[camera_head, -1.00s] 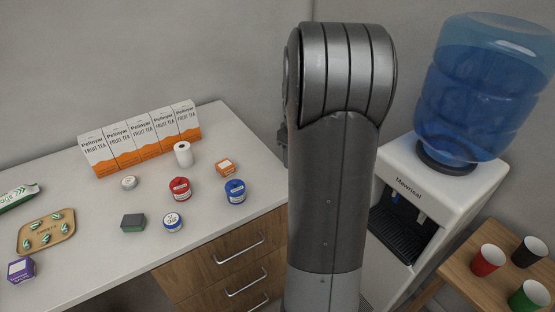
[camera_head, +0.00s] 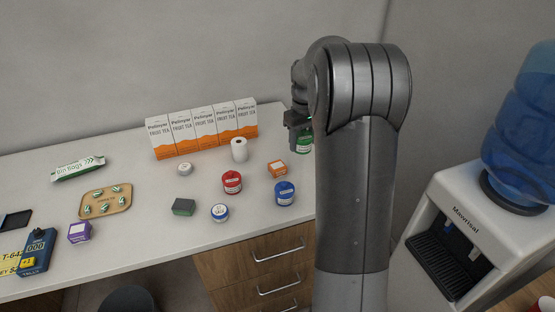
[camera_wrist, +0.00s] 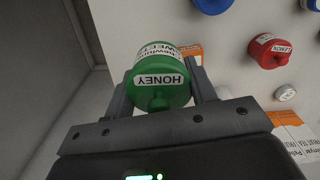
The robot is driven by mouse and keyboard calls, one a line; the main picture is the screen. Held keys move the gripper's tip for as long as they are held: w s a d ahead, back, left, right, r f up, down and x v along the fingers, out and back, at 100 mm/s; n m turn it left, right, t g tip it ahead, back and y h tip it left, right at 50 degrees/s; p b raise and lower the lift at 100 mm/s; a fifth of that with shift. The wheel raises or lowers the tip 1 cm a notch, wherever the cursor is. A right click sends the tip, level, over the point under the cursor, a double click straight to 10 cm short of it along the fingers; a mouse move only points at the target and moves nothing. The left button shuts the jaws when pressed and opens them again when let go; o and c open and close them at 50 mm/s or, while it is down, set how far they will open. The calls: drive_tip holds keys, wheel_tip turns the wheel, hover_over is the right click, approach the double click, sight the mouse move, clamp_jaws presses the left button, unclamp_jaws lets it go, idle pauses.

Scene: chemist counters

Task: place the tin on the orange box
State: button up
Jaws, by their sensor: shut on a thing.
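My gripper (camera_head: 297,127) is shut on a green tin labelled HONEY (camera_wrist: 160,82), held between both fingers in the wrist view. The tin also shows in the head view (camera_head: 304,144), partly hidden by my arm. The small orange box (camera_head: 277,169) with a white label sits on the counter near its right end, lower left of the held tin in the picture. In the wrist view only a bit of an orange box (camera_wrist: 191,50) shows behind the tin, which covers the rest.
A red tin (camera_head: 232,182), a blue tin (camera_head: 285,193) and a white paper roll (camera_head: 239,150) stand around the orange box. Fruit tea cartons (camera_head: 205,132) line the wall. A green-black sponge (camera_head: 184,207) and a pill tray (camera_head: 92,204) lie left. A water cooler (camera_head: 464,220) stands right.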

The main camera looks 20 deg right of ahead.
hover_over(277, 165)
wheel_tip(277, 165, down, 5)
drive_tip(key=shift+f, duration=1.95)
drive_tip(key=shift+f, duration=0.15)
drive_tip(key=o, duration=1)
